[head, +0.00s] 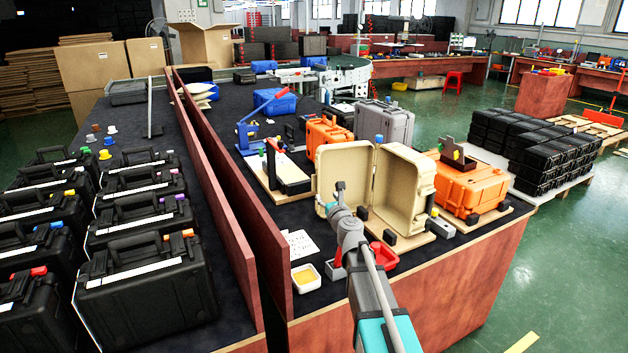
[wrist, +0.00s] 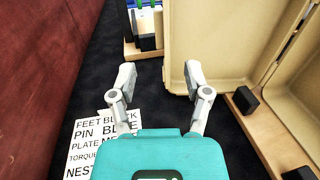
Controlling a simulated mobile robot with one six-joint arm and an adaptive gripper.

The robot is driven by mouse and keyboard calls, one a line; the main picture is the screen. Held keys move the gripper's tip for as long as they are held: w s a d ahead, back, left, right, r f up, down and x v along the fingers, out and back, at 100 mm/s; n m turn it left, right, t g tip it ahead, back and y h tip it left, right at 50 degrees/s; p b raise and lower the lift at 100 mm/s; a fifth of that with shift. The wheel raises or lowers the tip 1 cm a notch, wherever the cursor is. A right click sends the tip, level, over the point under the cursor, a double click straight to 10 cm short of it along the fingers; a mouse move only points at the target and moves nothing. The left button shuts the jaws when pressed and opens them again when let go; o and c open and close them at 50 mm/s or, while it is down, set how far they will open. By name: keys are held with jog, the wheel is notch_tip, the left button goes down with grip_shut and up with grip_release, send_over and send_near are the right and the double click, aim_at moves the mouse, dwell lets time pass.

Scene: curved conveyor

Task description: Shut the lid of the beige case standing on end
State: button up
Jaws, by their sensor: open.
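The beige case (head: 405,195) stands on end on a wooden base (head: 405,242), opened like a book. Its shallower half, apparently the lid (head: 345,168), is swung out to the left; the deeper half is on the right. My gripper (head: 340,186) is in front of the left half in the head view, partly covering it. In the wrist view my gripper (wrist: 159,75) has its two fingers spread with nothing between them. The lid's beige panel (wrist: 205,40) rises just beyond the right finger; contact cannot be told. The other half (wrist: 298,70) shows at the right edge.
Black blocks (wrist: 245,100) sit on the wooden base. A printed label sheet (wrist: 88,140) lies left of my gripper. A red partition (wrist: 30,70) runs along the left. Orange cases (head: 465,185) and a grey case (head: 385,125) stand nearby. A red bin (head: 384,256) is close to my arm.

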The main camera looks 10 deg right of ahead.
aim_at(314, 177)
jog(key=w, duration=0.4)
jog(key=w+a, duration=0.1)
jog(key=w, duration=0.8)
jog(key=shift+w+a, duration=0.25)
jog(key=shift+a, duration=0.1)
grip_shut()
